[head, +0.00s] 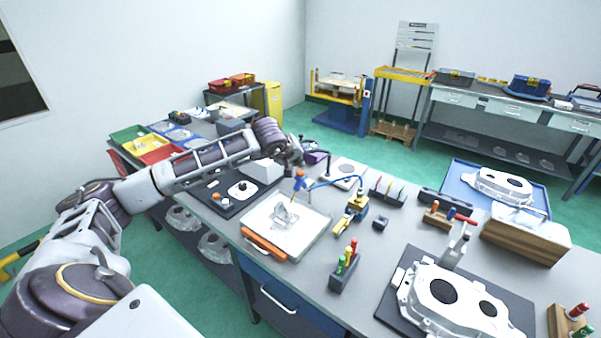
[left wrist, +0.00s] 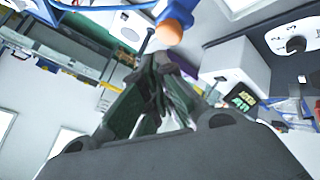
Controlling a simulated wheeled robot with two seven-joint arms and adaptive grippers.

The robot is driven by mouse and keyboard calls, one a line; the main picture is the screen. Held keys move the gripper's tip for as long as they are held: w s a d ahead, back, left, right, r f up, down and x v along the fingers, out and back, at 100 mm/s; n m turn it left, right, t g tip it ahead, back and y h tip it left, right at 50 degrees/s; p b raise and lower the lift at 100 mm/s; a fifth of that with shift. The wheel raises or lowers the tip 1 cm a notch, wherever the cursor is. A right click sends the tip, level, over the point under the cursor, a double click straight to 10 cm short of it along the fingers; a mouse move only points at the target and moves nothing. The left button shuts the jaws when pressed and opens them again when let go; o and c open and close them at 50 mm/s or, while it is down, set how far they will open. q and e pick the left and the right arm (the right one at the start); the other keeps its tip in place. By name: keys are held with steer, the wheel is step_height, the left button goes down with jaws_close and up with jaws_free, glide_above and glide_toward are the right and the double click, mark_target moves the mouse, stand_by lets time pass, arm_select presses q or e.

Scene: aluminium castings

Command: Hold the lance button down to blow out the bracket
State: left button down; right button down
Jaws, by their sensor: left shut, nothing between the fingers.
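The bracket (head: 286,215), a small pale metal casting, sits on a white tray (head: 262,232) with an orange front grip. The lance (head: 299,182), with blue and orange parts and a blue hose, stands just behind the bracket. My left gripper (head: 300,163) is above the lance, coming in from the left; its fingers are small and dark here. In the left wrist view its fingers (left wrist: 158,60) are shut and empty, with the orange end (left wrist: 170,32) of a blue part close beyond the tips. I cannot tell whether they touch, and I cannot make out the button. My right gripper is not in view.
A yellow device (head: 352,212) and a holder with red, yellow and green tools (head: 345,266) stand right of the tray. A large casting (head: 450,300) lies on a dark mat at front right. A white box (head: 262,168) stands near my left wrist.

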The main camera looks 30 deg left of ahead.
mark_target(298, 171)
arm_select(q)
steer(key=shift+r+p, duration=1)
steer(key=shift+r, duration=1.35)
steer(key=shift+f, duration=0.1)
